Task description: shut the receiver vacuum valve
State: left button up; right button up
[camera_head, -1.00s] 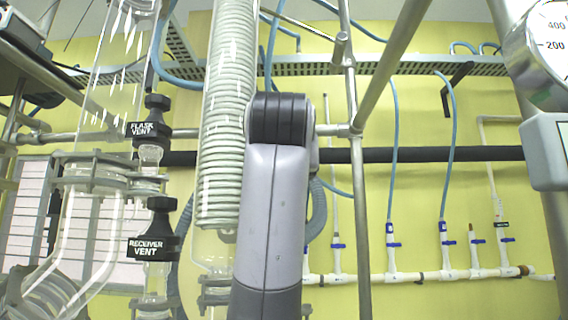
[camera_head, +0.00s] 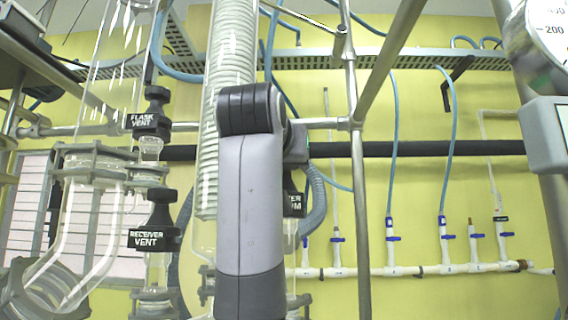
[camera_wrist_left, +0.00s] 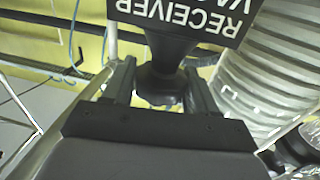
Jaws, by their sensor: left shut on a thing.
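The receiver vacuum valve shows in the left wrist view as a black knob (camera_wrist_left: 160,82) with a black label plate (camera_wrist_left: 190,14), its white lettering upside down and cut off by the frame. My left gripper (camera_wrist_left: 160,88) has one finger on each side of the knob and is shut on it. In the head view only the right part of the valve's label (camera_head: 294,203) shows, beside my grey left arm. The arm hides the rest of the valve and most of the gripper there. My right gripper is not in view.
The flask vent (camera_head: 152,119) and receiver vent (camera_head: 155,239) valves stand to the left by the glassware. A coiled glass condenser (camera_head: 230,50) rises behind my arm. A metal upright (camera_head: 360,220) stands to the right, with a gauge (camera_head: 545,45) beyond it.

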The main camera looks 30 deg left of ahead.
pick_arm(q)
jog(key=shift+m+t+h+b, duration=0.2)
jog(key=shift+m+h, duration=0.85)
jog(key=shift+h, duration=0.6)
jog(key=shift+m+t+h+b, duration=0.1)
jog(key=shift+m+t+h, duration=0.1)
jog(key=shift+m+h, duration=1.15)
jog(key=shift+h, duration=0.4)
jog(key=o, duration=1)
jog(key=shift+c, duration=0.2)
jog(key=shift+n+y, duration=0.3)
jog(key=shift+n, duration=0.1)
